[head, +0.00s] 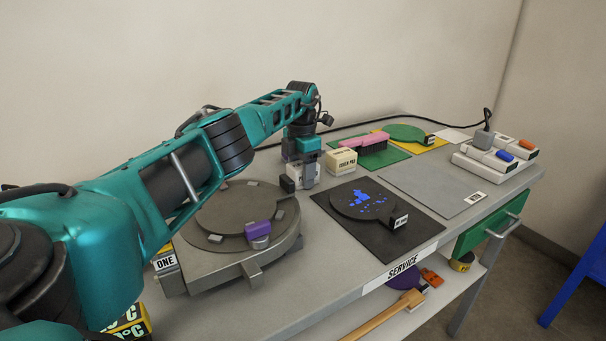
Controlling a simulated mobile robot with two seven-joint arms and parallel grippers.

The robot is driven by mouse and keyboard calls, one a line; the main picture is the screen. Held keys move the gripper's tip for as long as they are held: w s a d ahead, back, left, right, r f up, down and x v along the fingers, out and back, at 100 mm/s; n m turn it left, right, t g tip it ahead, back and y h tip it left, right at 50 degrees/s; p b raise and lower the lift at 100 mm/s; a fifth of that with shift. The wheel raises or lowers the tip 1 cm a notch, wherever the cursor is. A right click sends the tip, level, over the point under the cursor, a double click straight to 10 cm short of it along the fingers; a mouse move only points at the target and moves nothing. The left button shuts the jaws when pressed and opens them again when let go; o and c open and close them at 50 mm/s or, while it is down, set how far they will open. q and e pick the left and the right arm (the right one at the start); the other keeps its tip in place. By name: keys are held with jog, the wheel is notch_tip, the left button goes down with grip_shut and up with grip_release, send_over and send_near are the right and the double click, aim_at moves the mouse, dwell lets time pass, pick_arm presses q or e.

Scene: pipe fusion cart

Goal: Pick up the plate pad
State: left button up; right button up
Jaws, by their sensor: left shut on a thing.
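A small white block (297,172), partly hidden and with its label unreadable, stands near the back of the cart top; it appears to be the plate pad. My left gripper (300,178) reaches down over it and is shut on it. The block looks to be at or close to the cart surface; I cannot tell whether it is lifted. A cream block labelled LOWER PAD (341,161) stands just right of the gripper. My right gripper is not in view.
A round grey heater plate (240,212) with a purple piece lies in front-left. A black mat (395,240) holds a dark disc with blue marks (345,200). A pink brush (364,144) lies behind, and a bare grey mat (425,185) lies right. A power strip (495,160) stands far right.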

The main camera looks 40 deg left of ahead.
pick_arm(q)
jog(key=shift+c, duration=0.8)
notch_tip(320, 180, up, 20)
jog(key=p, duration=0.5)
jog(key=shift+p, duration=0.3)
jog(key=o, duration=0.5)
jog(key=c, duration=0.4)
